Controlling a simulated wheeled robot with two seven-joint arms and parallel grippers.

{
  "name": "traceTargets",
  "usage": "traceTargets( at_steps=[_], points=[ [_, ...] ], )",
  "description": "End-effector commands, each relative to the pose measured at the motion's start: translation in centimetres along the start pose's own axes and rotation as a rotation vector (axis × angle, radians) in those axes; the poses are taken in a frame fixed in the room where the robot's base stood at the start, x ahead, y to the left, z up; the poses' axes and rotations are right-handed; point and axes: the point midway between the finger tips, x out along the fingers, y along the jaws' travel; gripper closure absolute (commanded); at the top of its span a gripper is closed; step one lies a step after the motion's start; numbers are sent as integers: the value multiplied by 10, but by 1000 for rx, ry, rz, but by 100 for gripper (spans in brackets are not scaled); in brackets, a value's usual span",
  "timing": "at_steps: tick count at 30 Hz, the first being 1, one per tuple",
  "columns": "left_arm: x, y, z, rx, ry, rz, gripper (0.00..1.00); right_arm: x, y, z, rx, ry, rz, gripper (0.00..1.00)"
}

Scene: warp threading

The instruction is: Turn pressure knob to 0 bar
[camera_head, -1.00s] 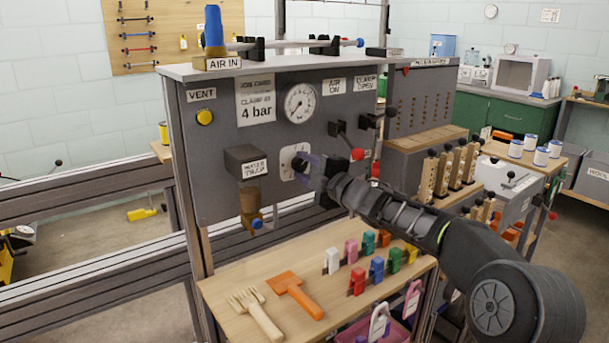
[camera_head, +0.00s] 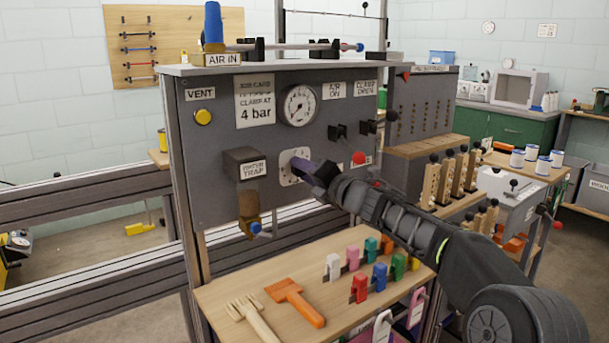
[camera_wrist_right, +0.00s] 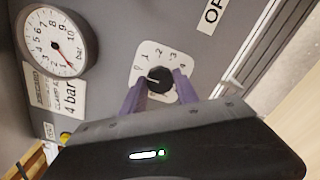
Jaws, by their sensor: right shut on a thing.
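The black pressure knob (camera_wrist_right: 159,79) shows in the right wrist view on a white dial plate (camera_wrist_right: 146,52) with printed numbers. A pale mark on the knob points left, toward the low end of the scale. My right gripper (camera_wrist_right: 161,84) has its purple fingers on either side of the knob and is shut on it. In the head view my right gripper (camera_head: 306,170) reaches the panel from the right and hides the knob; part of the dial plate (camera_head: 287,167) shows beside it. My left gripper is out of view.
The grey panel (camera_head: 220,135) carries a water trap block (camera_head: 243,163) left of the dial and a red-tipped lever (camera_head: 359,157) to the right. The wooden shelf (camera_head: 225,288) below holds an orange tool (camera_head: 295,300), a wooden fork (camera_head: 252,318) and several coloured clips.

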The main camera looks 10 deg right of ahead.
Motion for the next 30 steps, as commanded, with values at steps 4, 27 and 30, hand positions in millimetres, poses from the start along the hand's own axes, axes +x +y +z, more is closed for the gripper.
traceTargets(
  at_steps=[4, 27, 30],
  points=[
    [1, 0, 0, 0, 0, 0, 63, 0, -1, -1, -20, 1, -1, 100],
    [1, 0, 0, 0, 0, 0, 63, 0, 0, 0, -21, 0, -1, 42],
    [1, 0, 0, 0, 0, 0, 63, 0, 0, 0, -21, 0, 0, 42]
  ],
)
